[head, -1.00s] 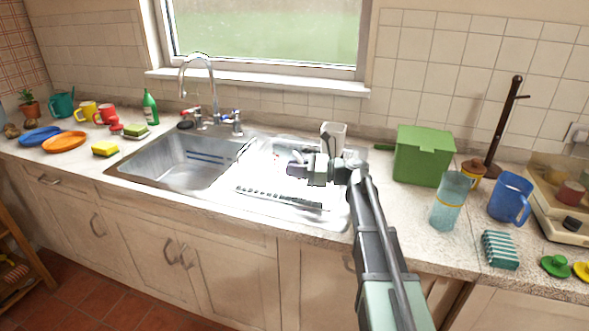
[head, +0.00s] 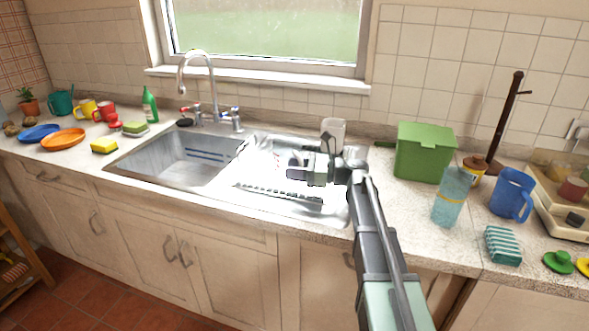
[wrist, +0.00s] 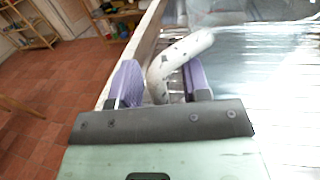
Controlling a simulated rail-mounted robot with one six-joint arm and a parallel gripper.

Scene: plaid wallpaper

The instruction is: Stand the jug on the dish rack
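My gripper (head: 303,172) is over the drainer to the right of the sink. In the wrist view its two purple fingers (wrist: 162,83) stand apart, with a pale, curved jug handle (wrist: 184,50) between them. A gap shows beside the handle, so the fingers look open around it. The handle joins a clear, glassy jug (wrist: 262,62) on the right of that view. In the head view the jug is hard to make out against the bright drainer, and its tilt is unclear. The wire dish rack (head: 281,193) is on the drainer, below and left of my gripper.
To the right are a green bin (head: 425,153), a clear blue tumbler (head: 451,198) and a blue pitcher (head: 512,194). The sink (head: 185,160) is left, with the tap (head: 211,88) behind it.

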